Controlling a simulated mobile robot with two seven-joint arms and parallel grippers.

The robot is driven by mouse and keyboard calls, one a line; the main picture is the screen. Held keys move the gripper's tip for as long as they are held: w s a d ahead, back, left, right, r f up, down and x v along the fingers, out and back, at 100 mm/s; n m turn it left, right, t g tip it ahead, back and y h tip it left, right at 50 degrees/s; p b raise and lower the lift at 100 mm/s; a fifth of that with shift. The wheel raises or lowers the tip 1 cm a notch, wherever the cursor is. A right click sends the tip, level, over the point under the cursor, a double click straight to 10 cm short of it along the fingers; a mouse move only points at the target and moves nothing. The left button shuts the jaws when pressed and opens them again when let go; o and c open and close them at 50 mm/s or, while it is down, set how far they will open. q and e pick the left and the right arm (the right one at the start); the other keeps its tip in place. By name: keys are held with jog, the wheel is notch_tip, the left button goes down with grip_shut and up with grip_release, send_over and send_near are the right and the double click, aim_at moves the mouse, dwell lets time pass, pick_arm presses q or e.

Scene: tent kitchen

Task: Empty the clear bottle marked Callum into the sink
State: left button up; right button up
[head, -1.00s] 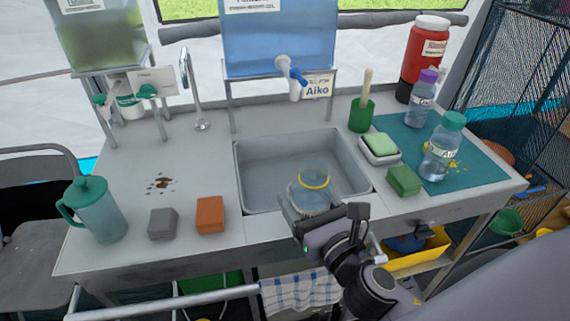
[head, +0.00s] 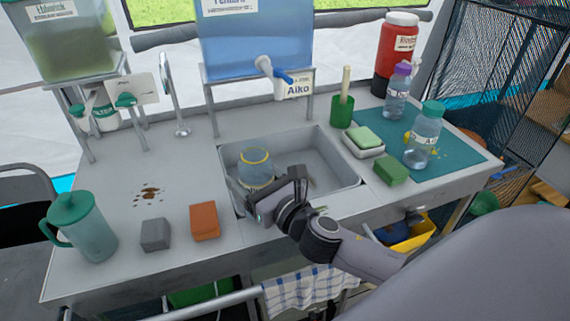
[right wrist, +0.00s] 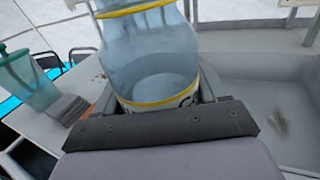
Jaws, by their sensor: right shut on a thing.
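A clear, bluish bottle with a yellow ring (head: 256,167) is held roughly upright over the left part of the grey sink (head: 335,180). My right gripper (head: 258,188) is shut on its lower part. In the right wrist view the bottle (right wrist: 150,55) shows a line like a liquid surface inside and a yellow-edged label. The label is mostly hidden behind the gripper (right wrist: 162,100), so its name cannot be read. The sink basin (right wrist: 265,105) is also in that view, with a blurred drain mark. My left gripper is not in view.
A blue tank with a tap (head: 264,65) stands behind the sink. An orange sponge (head: 204,221), a grey block (head: 155,234) and a teal pitcher (head: 78,226) are at left. A green sponge (head: 391,171) and a teal mat (head: 460,150) with bottles are at right.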

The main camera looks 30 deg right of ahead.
jog(key=w+d+f+b, duration=0.1)
jog(key=w+d+b, duration=0.2)
jog(key=w, duration=0.3)
jog(key=shift+w+d+f, duration=0.15)
jog(key=shift+f, duration=0.25)
